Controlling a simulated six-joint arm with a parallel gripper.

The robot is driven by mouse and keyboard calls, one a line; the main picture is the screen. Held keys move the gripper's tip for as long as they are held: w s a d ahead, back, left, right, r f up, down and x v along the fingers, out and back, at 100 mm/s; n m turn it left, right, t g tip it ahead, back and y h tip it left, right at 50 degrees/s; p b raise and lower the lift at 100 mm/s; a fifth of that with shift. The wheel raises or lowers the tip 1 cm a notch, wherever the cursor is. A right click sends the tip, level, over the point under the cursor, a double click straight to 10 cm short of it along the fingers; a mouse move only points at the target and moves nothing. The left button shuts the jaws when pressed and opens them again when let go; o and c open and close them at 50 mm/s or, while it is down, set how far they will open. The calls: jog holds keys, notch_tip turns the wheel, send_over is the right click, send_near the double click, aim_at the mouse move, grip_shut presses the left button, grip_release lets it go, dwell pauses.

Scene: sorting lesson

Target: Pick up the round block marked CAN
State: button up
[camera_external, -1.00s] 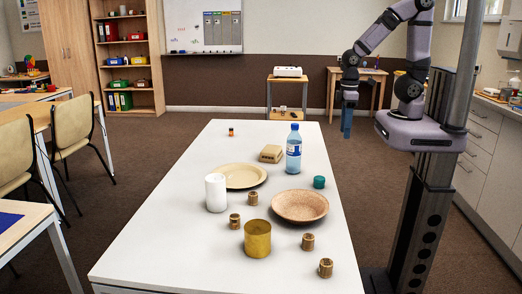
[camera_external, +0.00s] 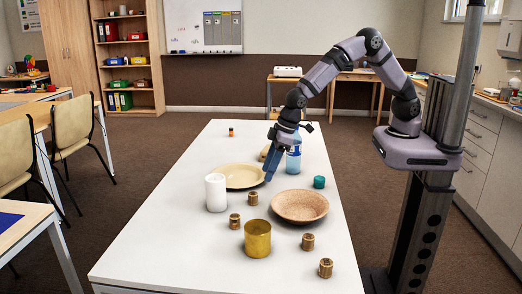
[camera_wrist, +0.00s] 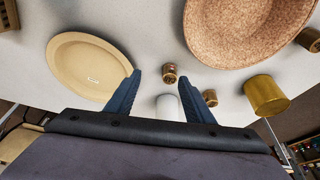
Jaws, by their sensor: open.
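Several small round wooden blocks stand on the white table, and their markings are too small to read, so I cannot tell which says CAN. In the external view one block (camera_external: 252,198) is beside the brown bowl, another (camera_external: 234,221) is left of the gold cup, and two (camera_external: 308,241) (camera_external: 325,267) stand near the front right. My gripper (camera_external: 269,177) is above the table by the cream plate, pointing down, empty. In the wrist view my gripper (camera_wrist: 161,79) is open. One block (camera_wrist: 170,72) shows between its fingers, another (camera_wrist: 210,97) beside the right finger.
A cream plate (camera_external: 232,184), white cylinder (camera_external: 215,193), gold cup (camera_external: 257,239) and brown bowl (camera_external: 300,215) surround the blocks. A water bottle (camera_external: 294,163), partly hidden by my arm, and a teal cylinder (camera_external: 319,182) stand behind. The table's front left (camera_external: 160,250) is clear.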

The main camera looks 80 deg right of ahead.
aim_at(253, 193)
jog(key=shift+w+a+f, duration=0.75)
jog(key=shift+a+f, duration=0.1)
jog(key=shift+f, duration=0.15)
jog(key=shift+w+a+f, duration=0.75)
jog(key=shift+a+f, duration=0.05)
jog(key=shift+f, duration=0.15)
jog(key=shift+f, duration=0.1)
jog(key=shift+w+p+x, duration=0.1)
jog(key=shift+p+x, duration=0.4)
jog(key=shift+x, duration=0.75)
jog(key=shift+w+p+x, duration=0.15)
jog(key=shift+p+x, duration=0.3)
jog(key=shift+x, duration=0.8)
jog(key=shift+c, duration=0.2)
jog(key=c, duration=1.1)
